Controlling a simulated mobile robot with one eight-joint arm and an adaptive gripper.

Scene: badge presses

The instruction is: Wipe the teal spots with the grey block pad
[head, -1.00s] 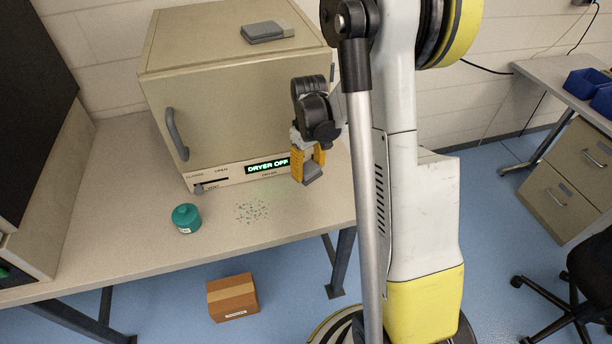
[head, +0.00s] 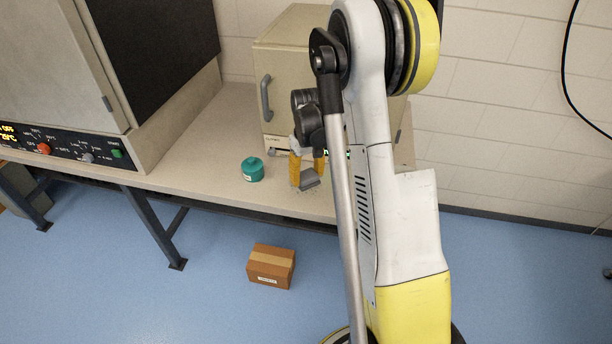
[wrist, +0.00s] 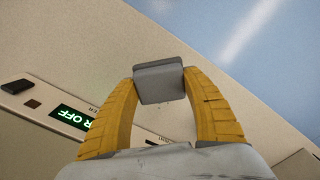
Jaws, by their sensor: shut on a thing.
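My gripper (head: 308,176) has yellow-orange fingers and is shut on the grey block pad (head: 310,183). In the wrist view the pad (wrist: 160,84) sits between the two fingertips. In the head view the gripper is in front of the dryer, to the right of the teal jar, over the bench near its front edge. I cannot tell whether the pad touches the bench. A few tiny dark specks, perhaps some of the teal spots (wrist: 152,141), show between the fingers in the wrist view. In the head view the spots are hidden or too small to make out.
The teal jar (head: 252,171) stands on the bench (head: 205,155) left of my gripper. The beige dryer (head: 285,50) is behind it, with OFF readable on its display (wrist: 72,117). A larger oven (head: 60,60) stands at the left. A cardboard box (head: 271,266) is on the floor.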

